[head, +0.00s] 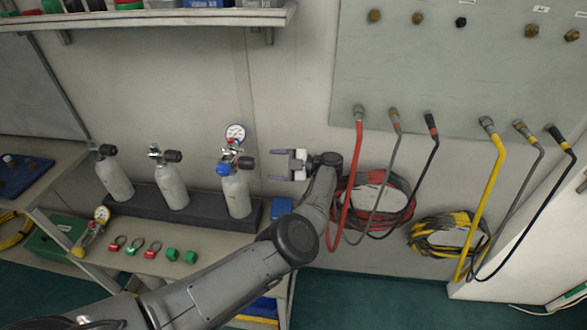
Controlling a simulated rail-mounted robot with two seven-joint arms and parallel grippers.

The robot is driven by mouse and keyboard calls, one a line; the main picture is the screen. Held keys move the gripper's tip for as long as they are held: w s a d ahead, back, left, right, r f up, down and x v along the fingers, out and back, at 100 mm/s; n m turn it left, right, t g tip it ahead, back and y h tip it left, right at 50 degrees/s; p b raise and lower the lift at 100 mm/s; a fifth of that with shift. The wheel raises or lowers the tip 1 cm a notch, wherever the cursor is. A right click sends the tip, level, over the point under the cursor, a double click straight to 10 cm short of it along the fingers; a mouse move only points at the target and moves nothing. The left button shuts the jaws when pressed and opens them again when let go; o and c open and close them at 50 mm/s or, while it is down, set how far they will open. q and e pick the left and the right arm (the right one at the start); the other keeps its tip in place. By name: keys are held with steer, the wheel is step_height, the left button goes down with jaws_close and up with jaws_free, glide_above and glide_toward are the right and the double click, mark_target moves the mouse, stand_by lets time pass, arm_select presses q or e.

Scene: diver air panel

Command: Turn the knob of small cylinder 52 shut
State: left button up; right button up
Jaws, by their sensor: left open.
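Three small grey cylinders stand in a dark rack (160,202) on the bench: a left one (115,180), a middle one (172,188) and a right one (236,195). Each has a valve with a dark knob on top: left knob (108,150), middle knob (173,156), right knob (246,162). The right cylinder also carries a blue and red fitting with a round gauge (235,133). I cannot read which cylinder is 52. My left gripper (273,165) is open and empty, right of the right knob and apart from it, fingers pointing left. My right gripper is not in view.
Red, grey and black hoses hang from the wall panel (450,60) at right, with a red coil (345,205) beside my arm. A shelf (150,18) runs above the cylinders. A loose gauge (101,214) and several red and green small parts (153,249) lie on the bench front.

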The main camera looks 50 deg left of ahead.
arm_select(q)
steer(key=b+v, duration=0.4)
steer(key=v, duration=0.2)
steer(key=shift+s+a, duration=0.1)
stand_by(0.4)
